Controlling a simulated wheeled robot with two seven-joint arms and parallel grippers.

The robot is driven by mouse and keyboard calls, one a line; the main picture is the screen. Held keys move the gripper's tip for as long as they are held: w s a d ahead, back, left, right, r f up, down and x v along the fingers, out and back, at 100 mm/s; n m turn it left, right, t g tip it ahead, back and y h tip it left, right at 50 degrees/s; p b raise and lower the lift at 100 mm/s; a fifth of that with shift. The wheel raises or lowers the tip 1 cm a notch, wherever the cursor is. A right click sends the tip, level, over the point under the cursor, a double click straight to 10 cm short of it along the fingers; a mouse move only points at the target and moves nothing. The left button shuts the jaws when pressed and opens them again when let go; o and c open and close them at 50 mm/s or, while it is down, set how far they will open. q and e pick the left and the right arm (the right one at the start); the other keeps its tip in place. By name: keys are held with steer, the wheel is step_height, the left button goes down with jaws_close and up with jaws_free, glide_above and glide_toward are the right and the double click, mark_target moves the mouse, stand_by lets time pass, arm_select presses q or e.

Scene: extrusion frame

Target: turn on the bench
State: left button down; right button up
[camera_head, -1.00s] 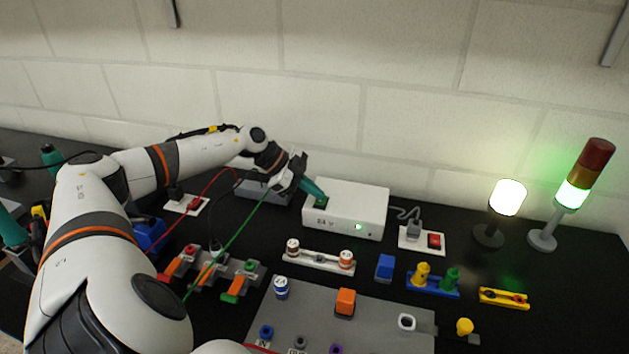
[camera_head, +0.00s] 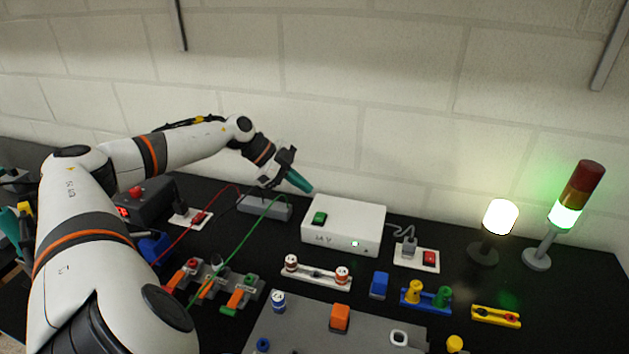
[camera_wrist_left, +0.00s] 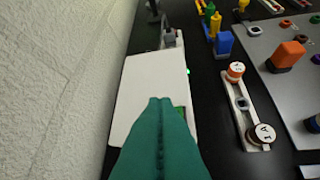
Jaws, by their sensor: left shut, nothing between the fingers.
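The white power supply box (camera_head: 345,222) stands on the black bench top (camera_head: 560,300), with a green switch (camera_head: 319,218) on its top and a small lit green light on its front. A red rocker switch (camera_head: 430,258) sits on a white outlet plate to its right. The lamp (camera_head: 500,217) glows white and the signal tower (camera_head: 566,215) glows green under its red top. My left gripper (camera_head: 306,188) is shut and empty, raised just behind and left of the box's switch. In the left wrist view its teal fingers (camera_wrist_left: 160,110) partly cover the box (camera_wrist_left: 135,95) and the green switch.
A grey panel (camera_head: 290,335) with an orange block (camera_head: 340,318) lies in front. Red and green wires run to the clip terminals (camera_head: 212,287) at left. Another red switch plate (camera_head: 191,218) and a dark box with a red button (camera_head: 146,200) stand at left.

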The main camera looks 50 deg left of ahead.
arm_select(q)
steer(key=w+a+b+v, duration=0.1)
steer(key=v, duration=0.5)
steer(key=shift+s+a+f, duration=0.1)
steer(key=shift+s, duration=0.05)
stand_by(0.4)
